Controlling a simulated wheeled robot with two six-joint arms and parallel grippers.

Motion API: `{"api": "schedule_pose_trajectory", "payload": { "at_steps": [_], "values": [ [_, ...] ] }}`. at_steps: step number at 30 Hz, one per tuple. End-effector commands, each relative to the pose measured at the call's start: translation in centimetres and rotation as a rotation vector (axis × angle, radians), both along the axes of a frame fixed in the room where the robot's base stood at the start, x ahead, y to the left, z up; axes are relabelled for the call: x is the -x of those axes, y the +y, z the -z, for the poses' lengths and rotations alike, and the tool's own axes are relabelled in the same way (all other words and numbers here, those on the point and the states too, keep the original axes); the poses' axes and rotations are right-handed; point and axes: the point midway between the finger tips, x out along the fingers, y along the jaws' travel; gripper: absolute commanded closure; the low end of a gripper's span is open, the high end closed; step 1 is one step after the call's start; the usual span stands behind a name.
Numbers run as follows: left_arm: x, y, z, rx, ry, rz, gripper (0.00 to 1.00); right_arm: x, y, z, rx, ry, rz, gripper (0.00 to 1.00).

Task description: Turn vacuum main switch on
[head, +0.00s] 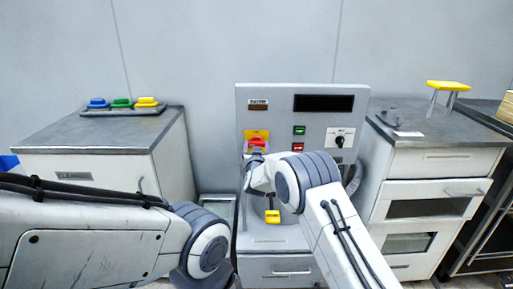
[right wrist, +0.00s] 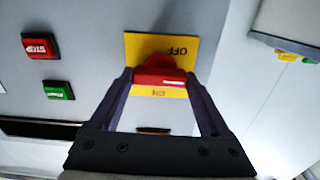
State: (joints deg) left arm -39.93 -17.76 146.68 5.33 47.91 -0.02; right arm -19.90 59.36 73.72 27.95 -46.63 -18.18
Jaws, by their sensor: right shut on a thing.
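The vacuum main switch is a red rotary knob (head: 256,143) on a yellow plate (head: 262,134) at the left of the grey control panel. In the right wrist view, the red knob (right wrist: 158,66) sits between "OFF" and "ON" on its yellow plate (right wrist: 190,47), with the lettering upside down. My right gripper (right wrist: 160,78) is shut on the knob, one dark finger on each side. In the head view, its wrist partly hides the panel below the switch. I cannot tell which mark the knob points at. My left arm enters at lower left; its gripper is not in view.
A green start button (head: 299,130), a red stop button (head: 298,147) and a black-and-white dial (head: 340,138) sit on the panel. A left cabinet (head: 75,135) carries blue, green and yellow items. A right cabinet (head: 445,162) stands close beside the machine.

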Motion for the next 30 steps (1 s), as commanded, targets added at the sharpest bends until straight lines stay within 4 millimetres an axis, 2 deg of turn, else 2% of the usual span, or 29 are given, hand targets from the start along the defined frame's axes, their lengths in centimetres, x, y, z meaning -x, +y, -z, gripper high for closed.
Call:
{"api": "schedule_pose_trajectory", "payload": {
  "at_steps": [8, 30],
  "values": [
    [0.0, 0.0, 2.5, 0.000, 0.000, 0.000, 0.50, 0.0, 0.0, 0.4, -0.161, -0.003, -0.001, 0.76],
    [0.0, 0.0, 10.9, 0.000, 0.000, 0.000, 0.50, 0.0, -0.1, 0.5, -0.858, -0.002, -0.002, 0.76]
  ]
}}
